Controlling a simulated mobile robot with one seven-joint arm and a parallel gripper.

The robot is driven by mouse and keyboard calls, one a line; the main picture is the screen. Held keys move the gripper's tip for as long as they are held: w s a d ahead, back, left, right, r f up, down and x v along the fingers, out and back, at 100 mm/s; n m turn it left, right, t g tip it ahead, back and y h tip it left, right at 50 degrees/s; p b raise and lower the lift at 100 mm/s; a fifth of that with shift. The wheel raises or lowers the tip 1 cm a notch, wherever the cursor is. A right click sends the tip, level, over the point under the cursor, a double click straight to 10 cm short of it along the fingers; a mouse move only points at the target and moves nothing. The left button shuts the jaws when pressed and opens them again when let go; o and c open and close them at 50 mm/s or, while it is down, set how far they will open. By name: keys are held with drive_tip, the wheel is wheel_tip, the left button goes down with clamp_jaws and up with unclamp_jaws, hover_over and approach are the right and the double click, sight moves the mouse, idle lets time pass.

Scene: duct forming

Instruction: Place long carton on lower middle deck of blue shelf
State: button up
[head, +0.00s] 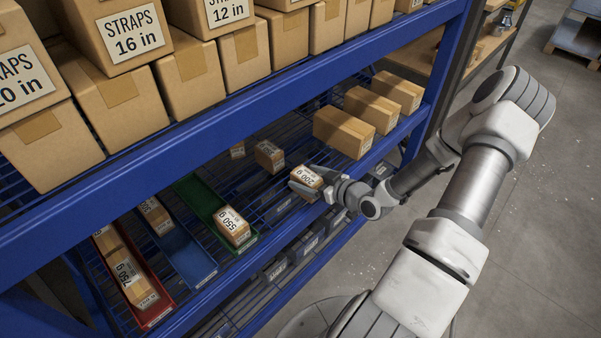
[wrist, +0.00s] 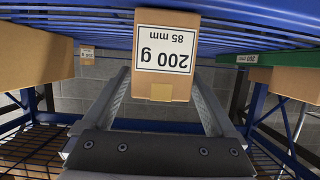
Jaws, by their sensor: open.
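A small brown carton (head: 308,176) labelled 200 g sits on the wire deck at the front edge of the blue shelf (head: 270,70). It also shows in the wrist view (wrist: 167,55), upside down, with "85 mm" on its label. My gripper (head: 305,187) is open, its fingers on either side of this carton; in the wrist view the fingers (wrist: 160,85) flank it. I cannot tell whether they touch it. Which carton is the long one is not marked; several longer plain cartons (head: 343,131) stand to the right on the same deck.
Red (head: 155,312), blue (head: 196,272) and green (head: 245,243) trays with small cartons lie left on the deck. Another carton (head: 269,156) stands behind. The blue beam and STRAPS boxes (head: 125,38) overhang above. Grey bins (head: 277,268) show on a deck below.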

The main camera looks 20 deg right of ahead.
drive_tip(key=p+v, duration=0.1)
drive_tip(key=v, duration=0.8)
drive_tip(key=shift+p, duration=0.4)
